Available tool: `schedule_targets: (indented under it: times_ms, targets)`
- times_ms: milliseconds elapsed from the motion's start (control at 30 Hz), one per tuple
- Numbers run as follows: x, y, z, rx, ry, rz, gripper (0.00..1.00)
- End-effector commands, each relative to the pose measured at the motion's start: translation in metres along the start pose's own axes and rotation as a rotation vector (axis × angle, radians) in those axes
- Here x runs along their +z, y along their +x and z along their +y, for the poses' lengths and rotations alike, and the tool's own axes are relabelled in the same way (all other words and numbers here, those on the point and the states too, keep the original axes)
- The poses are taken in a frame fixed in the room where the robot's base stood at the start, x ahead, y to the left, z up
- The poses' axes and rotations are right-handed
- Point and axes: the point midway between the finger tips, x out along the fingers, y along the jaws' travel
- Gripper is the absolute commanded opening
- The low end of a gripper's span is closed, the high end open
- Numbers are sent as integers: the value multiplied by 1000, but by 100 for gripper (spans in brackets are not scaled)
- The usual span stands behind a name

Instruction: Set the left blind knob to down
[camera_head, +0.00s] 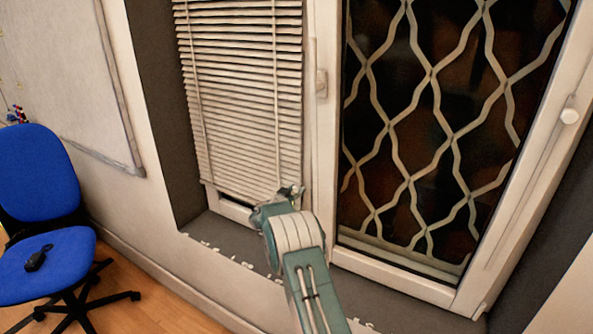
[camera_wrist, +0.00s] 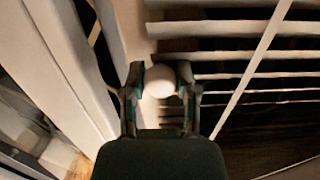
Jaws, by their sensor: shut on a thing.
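The left blind (camera_head: 243,100) hangs lowered over most of the left window, and its slats also show in the wrist view (camera_wrist: 240,55). My gripper (camera_head: 291,192) is at the blind's lower right corner in the head view. In the wrist view my gripper (camera_wrist: 160,74) has its two fingers on either side of a round white knob (camera_wrist: 160,82), shut on it. The knob is in front of the frame beside the slats. The head view does not show this knob clearly, as my gripper covers that spot.
Right of the blind is a window with a wavy lattice (camera_head: 430,78). Another white knob (camera_head: 570,116) is on the far right frame. A grey sill (camera_head: 215,232) runs below the blind. A blue chair (camera_head: 45,180) with a small black object (camera_head: 38,258) stands at the left.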

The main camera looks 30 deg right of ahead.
Motion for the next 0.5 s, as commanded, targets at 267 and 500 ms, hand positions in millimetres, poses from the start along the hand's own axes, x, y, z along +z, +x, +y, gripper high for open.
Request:
schedule_targets:
  times_ms: [267,500]
  targets:
    - [30,0,-2,-6,1,2,0]
    - [35,0,-3,-7,1,1,0]
